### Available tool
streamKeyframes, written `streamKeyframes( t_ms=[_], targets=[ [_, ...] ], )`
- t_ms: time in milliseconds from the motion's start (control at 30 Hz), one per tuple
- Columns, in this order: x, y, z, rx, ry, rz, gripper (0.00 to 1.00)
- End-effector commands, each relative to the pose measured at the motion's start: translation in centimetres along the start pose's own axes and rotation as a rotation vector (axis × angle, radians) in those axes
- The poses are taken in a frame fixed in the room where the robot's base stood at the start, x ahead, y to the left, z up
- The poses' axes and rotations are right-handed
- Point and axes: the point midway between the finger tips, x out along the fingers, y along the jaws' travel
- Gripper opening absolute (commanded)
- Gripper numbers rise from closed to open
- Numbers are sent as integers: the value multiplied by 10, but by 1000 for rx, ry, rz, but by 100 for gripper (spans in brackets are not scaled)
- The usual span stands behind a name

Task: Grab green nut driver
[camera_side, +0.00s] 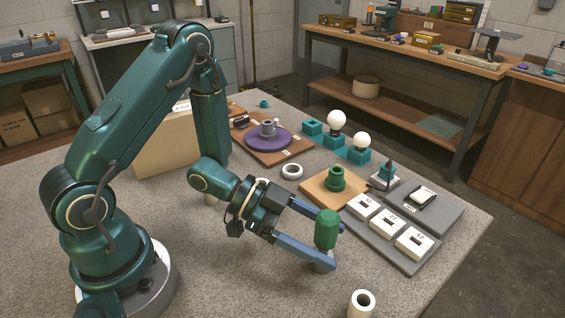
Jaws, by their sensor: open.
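The far finger's tip is partly hidden behind the cylinder, and the near finger's tip is by the grey part below. I cannot tell whether either finger touches it. Another green stepped part (336,179) stands on a wooden board (318,190) behind the gripper.
A grey tray (412,262) with several white blocks lies to the right. A white ring (292,171) and a purple disc (283,142) are farther back. White bulbs (337,120) stand on teal bases. A white cylinder (361,303) is at the front edge.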

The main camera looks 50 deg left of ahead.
Motion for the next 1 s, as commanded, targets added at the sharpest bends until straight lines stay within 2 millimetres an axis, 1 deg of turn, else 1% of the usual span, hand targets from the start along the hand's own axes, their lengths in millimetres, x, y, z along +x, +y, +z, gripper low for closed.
streamKeyframes(
  t_ms=[100,300,600,633,667,700,767,800,833,1000],
  targets=[
    [15,1,0,1,-1,5,79],
    [30,1,0,1,-1,2,79],
    [33,0,0,-1,-1,1,79],
    [33,0,0,-1,-1,1,72],
    [33,0,0,-1,-1,1,60],
    [33,0,0,-1,-1,1,45],
    [33,0,0,-1,-1,1,22],
    [33,0,0,-1,-1,1,7],
    [33,0,0,-1,-1,1,0],
    [33,0,0,0,0,1,0]
  ],
)
